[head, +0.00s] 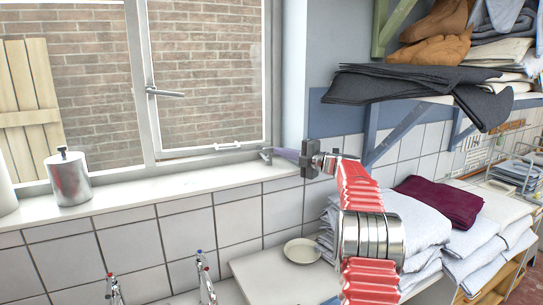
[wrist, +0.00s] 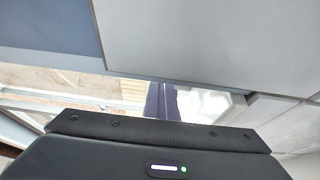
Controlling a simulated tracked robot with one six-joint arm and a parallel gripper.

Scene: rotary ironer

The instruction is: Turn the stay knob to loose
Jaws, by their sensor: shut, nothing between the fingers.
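The window stay (head: 228,146) is a pale bar along the bottom of the right window pane. A small grey metal fitting (head: 266,155), which looks like the stay knob, sits at the lower right corner of the window frame, just above the sill. My gripper (head: 275,151) reaches in from the right with its purple-grey fingers pointing left at this fitting. The fingertips are at or very near it; I cannot tell if they touch. In the wrist view the fingers (wrist: 162,90) are together and empty, and the knob cannot be made out.
The white sill (head: 150,190) runs below the window, with a metal canister (head: 69,178) at its left. The window handle (head: 165,93) is up on the middle frame. A shelf with dark folded cloth (head: 420,88) overhangs at the right. Folded linen (head: 410,225) lies below it.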

